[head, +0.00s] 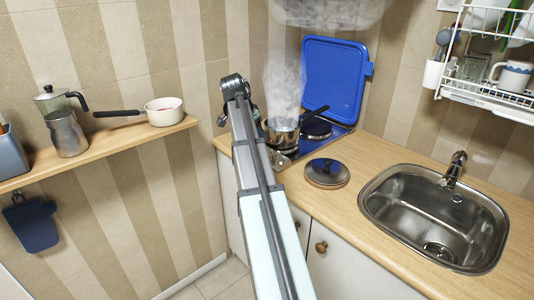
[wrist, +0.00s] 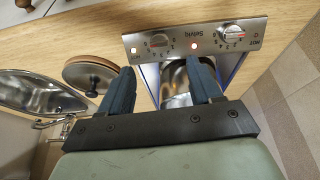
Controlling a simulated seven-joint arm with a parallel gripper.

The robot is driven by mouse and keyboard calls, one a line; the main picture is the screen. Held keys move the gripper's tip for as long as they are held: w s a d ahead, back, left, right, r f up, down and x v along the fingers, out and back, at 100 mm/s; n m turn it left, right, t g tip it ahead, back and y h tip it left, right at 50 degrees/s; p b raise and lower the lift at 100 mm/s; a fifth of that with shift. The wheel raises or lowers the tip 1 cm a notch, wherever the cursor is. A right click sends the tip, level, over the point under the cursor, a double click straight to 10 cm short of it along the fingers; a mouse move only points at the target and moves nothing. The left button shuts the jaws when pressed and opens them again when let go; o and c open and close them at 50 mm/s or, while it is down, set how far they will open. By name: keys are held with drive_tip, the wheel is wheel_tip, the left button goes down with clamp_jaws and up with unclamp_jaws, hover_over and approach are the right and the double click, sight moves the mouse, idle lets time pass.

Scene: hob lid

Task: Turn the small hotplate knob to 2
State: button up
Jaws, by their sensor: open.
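The hob's steel control panel (wrist: 195,40) appears upside down at the top of the wrist view, with two knobs. One knob (wrist: 160,42) is left of centre and the other knob (wrist: 233,31) is to the right. I cannot tell which serves the small hotplate, and the pointer settings are too small to read surely. A lamp between them glows red. My gripper (wrist: 160,66) is open and empty, its fingers pointing toward the panel, apart from both knobs. In the head view my arm hides the gripper and most of the panel (head: 281,161).
A steaming pot (head: 282,132) stands on the hob beside a bare hotplate (head: 316,128). The blue hob lid (head: 334,78) stands open behind. A round lid (head: 327,173) lies on the worktop (head: 350,200) before the sink (head: 435,215). A shelf (head: 100,150) is left.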

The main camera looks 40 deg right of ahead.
drive_tip(key=x, duration=0.4)
drive_tip(key=d+x, duration=0.1)
drive_tip(key=x, duration=0.7)
drive_tip(key=shift+s+d+r, duration=0.2)
drive_tip(key=shift+d+r, duration=0.05)
drive_tip(key=shift+c, duration=0.4)
drive_tip(key=c, duration=1)
drive_tip(key=shift+o, duration=0.2)
